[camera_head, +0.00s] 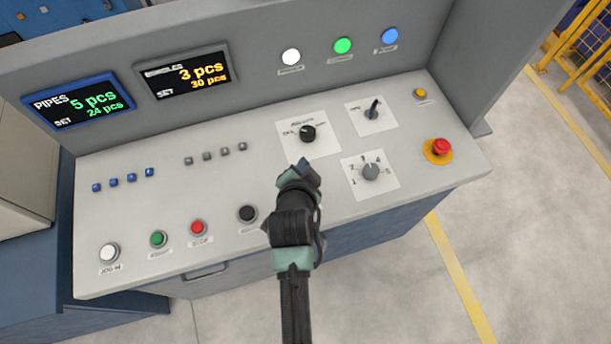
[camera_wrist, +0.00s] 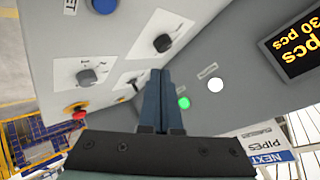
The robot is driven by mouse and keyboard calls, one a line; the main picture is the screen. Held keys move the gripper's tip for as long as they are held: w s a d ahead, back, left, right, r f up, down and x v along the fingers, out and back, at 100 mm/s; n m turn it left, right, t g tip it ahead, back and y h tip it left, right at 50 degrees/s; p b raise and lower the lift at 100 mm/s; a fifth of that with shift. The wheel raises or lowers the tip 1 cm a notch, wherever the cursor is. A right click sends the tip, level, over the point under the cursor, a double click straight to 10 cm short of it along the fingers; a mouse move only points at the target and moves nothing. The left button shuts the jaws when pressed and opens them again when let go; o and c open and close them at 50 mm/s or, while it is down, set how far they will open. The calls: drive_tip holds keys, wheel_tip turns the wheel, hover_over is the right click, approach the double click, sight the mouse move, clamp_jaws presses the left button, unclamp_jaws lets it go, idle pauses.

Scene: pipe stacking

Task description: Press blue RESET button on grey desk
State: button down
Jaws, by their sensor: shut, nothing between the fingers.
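The blue RESET button (camera_wrist: 103,5) shows at the top edge of the wrist view, partly cut off, on the grey desk (camera_head: 130,220). Only the end of its label, "ET", can be read there. In the head view my arm and gripper hide it. My gripper (camera_head: 308,168) is over the desk, right of the black button (camera_head: 247,213) in the head view. Its fingers (camera_wrist: 160,72) are shut with nothing between them and appear to be above the desk, apart from the blue button. The height of the fingertips is hard to tell.
Rotary knobs (camera_head: 308,133) stand on white plates beyond and right of my gripper. A red emergency button (camera_head: 440,147) is at the right. White, green and red (camera_head: 198,228) buttons line the front left. A blue light (camera_head: 390,36) is on the upright panel.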

drive_tip(key=p, duration=0.1)
drive_tip(key=s+p, duration=0.1)
drive_tip(key=s+g+p, duration=0.1)
drive_tip(key=shift+s+r+m+p, duration=0.2)
drive_tip(key=shift+r+m+p, duration=0.05)
drive_tip(key=shift+m+p, duration=0.15)
drive_tip(key=shift+f, duration=0.1)
wheel_tip(320, 180, down, 9)
drive_tip(key=b, duration=0.8)
drive_tip(key=shift+r, duration=0.2)
drive_tip(key=shift+f, duration=0.1)
idle(1.4)
drive_tip(key=shift+f+b, duration=0.3)
drive_tip(key=shift+f+b, duration=0.35)
drive_tip(key=shift+f, duration=0.1)
idle(0.5)
drive_tip(key=shift+r, duration=0.1)
drive_tip(key=shift+r+p, duration=0.7)
drive_tip(key=shift+p, duration=0.05)
